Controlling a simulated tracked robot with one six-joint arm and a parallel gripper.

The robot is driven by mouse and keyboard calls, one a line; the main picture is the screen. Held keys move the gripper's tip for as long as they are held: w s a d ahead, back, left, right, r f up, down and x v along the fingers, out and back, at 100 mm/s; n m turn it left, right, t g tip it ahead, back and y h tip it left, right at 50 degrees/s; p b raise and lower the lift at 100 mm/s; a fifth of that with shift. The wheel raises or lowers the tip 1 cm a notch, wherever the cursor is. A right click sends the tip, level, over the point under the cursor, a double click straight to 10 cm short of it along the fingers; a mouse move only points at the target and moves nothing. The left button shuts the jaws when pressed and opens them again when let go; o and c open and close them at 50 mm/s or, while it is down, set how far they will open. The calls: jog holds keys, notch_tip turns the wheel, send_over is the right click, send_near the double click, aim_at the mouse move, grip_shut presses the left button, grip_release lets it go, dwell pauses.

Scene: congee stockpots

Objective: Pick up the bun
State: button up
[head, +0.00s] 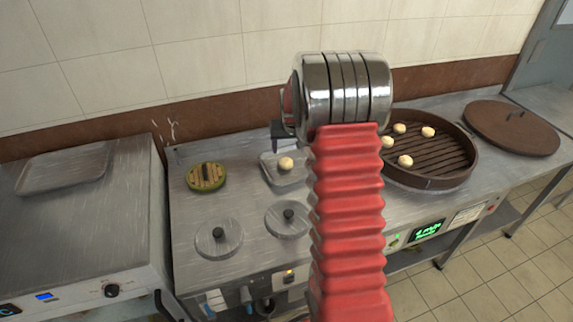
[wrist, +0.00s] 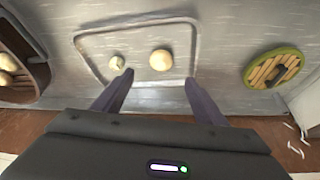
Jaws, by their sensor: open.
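A pale round bun (head: 286,163) sits on a small metal tray (head: 268,168) on the steel counter. In the wrist view the bun (wrist: 161,60) lies on the tray (wrist: 138,42), beside a smaller pale piece (wrist: 117,62). My gripper (wrist: 159,77) is open and empty, its two dark fingers pointing toward the tray. The bun appears between and beyond the fingertips; the smaller piece is near the left fingertip. In the head view, my red arm and wrist hide most of the gripper and part of the tray.
A round steamer (head: 430,184) with several buns stands right of the tray, with a brown lid (head: 511,127) farther right. A green-rimmed round item (head: 206,177) lies left. Two lidded pots (head: 219,238) (head: 288,219) are set in front. The tiled wall rises behind.

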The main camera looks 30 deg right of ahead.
aim_at(286, 161)
jog(key=shift+x, duration=3.7)
jog(key=shift+a+f, duration=0.1)
jog(key=shift+x, duration=2.55)
jog(key=shift+w, duration=0.1)
jog(key=c, duration=1.1)
jog(key=shift+c, duration=0.2)
notch_tip(286, 161, up, 10)
